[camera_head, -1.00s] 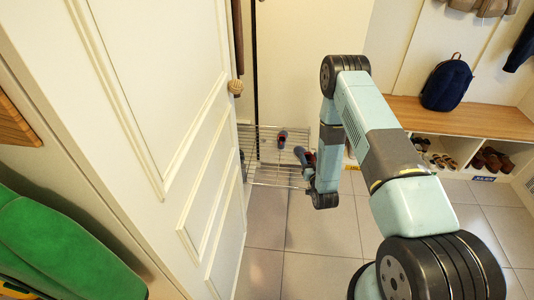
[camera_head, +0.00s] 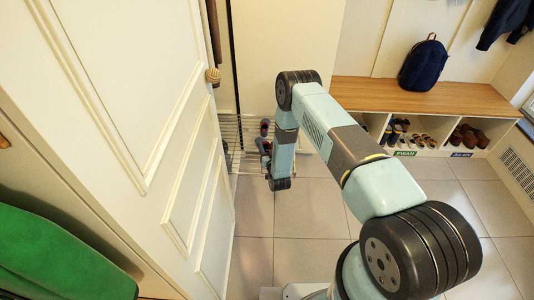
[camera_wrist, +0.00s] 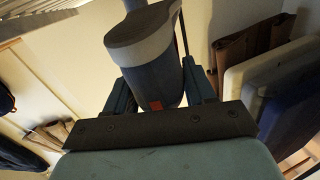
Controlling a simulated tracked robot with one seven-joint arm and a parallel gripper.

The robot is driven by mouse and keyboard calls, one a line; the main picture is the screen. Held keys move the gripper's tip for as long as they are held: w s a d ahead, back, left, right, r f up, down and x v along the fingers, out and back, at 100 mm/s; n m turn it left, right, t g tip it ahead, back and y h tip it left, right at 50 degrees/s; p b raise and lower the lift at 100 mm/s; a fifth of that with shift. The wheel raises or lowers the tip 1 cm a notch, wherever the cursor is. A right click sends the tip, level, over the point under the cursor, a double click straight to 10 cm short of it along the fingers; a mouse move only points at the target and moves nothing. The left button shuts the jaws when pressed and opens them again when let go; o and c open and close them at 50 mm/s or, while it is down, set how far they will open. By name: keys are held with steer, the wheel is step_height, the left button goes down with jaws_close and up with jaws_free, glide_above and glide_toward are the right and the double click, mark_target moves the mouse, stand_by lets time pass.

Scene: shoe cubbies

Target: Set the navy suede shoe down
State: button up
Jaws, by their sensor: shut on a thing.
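The navy suede shoe (camera_wrist: 152,82) is held between the two fingers of my gripper (camera_wrist: 156,88) in the wrist view. Its grey-edged dark sole (camera_wrist: 143,32) faces the camera's upper side, and a small red tag shows low on its side. In the head view the shoe (camera_head: 263,146) is a small dark shape at the end of my arm, in front of the wire rack (camera_head: 238,158). My gripper (camera_head: 265,159) is small and partly hidden there. I cannot tell whether the shoe touches the rack.
Another dark shoe (camera_head: 265,127) is on the rack, close to the held one. A white door (camera_head: 130,90) stands to the left. A wooden bench (camera_head: 420,95) with cubbies of shoes (camera_head: 468,137) and a navy backpack (camera_head: 422,65) is at right. The tiled floor (camera_head: 310,210) is clear.

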steer(key=shift+w+a+f, duration=0.15)
steer(key=shift+a+f, duration=0.1)
steer(key=shift+f, duration=0.05)
step_height(320, 180, down, 3)
steer(key=shift+w+f, duration=0.1)
steer(key=shift+f, duration=0.05)
steer(key=o, duration=1.1)
